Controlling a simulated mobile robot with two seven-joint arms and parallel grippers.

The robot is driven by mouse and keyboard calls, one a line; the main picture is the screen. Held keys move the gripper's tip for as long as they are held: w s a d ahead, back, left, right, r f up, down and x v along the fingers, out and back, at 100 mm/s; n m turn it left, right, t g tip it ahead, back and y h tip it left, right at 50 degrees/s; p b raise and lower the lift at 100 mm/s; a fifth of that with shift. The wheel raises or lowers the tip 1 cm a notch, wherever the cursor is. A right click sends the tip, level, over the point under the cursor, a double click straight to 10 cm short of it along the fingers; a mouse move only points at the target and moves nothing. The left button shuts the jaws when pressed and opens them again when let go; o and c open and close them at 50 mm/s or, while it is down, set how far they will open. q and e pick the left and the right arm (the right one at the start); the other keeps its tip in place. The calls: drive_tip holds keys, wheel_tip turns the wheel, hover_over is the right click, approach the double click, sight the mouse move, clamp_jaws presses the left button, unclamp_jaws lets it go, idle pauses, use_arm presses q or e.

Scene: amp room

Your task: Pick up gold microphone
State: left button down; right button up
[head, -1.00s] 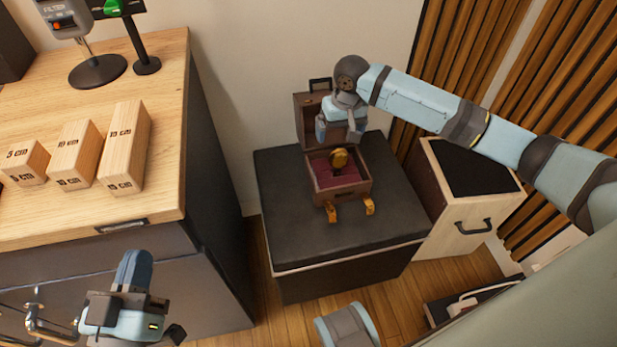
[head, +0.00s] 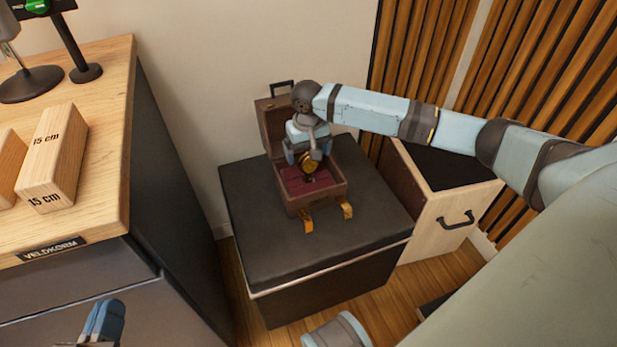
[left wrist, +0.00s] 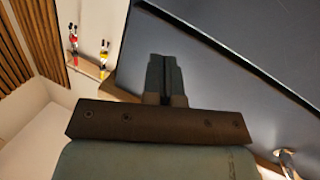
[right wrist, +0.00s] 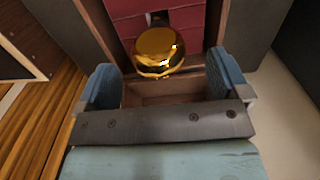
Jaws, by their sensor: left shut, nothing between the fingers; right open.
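The gold microphone (head: 309,162) is in an open brown case (head: 322,195) with a dark red lining. In the right wrist view its shiny round gold head (right wrist: 158,52) sits between and a little beyond my right fingertips; its lower part is hidden. My right gripper (head: 308,158) is over the case, pointing down, with its fingers (right wrist: 165,88) open on either side of the gold head. I see no clear contact. My left gripper (head: 102,320) is far from the case, low at the left near the desk front. It also shows shut and empty in the left wrist view (left wrist: 165,75).
The case stands on a black-topped box (head: 260,240) against the wall. Its lid (head: 272,125) is raised at the back. A wooden cabinet (head: 455,215) stands close on the right. A wooden desk (head: 100,130) with a 15 cm block (head: 55,160) is at the left.

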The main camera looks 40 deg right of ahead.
sight(309, 160)
wheel_tip(309, 160, down, 3)
drive_tip(key=shift+d+f+b, duration=0.1)
drive_tip(key=shift+f+b, duration=0.1)
drive_tip(key=shift+b, duration=0.45)
use_arm(q)
wheel_tip(309, 160, down, 3)
drive_tip(key=shift+w+r+m+g, duration=0.15)
drive_tip(key=shift+m+g, duration=0.15)
drive_tip(key=shift+g, duration=0.2)
use_arm(e)
drive_tip(key=shift+c, duration=0.2)
drive_tip(key=c, duration=1.4)
drive_tip(key=shift+r, duration=0.1)
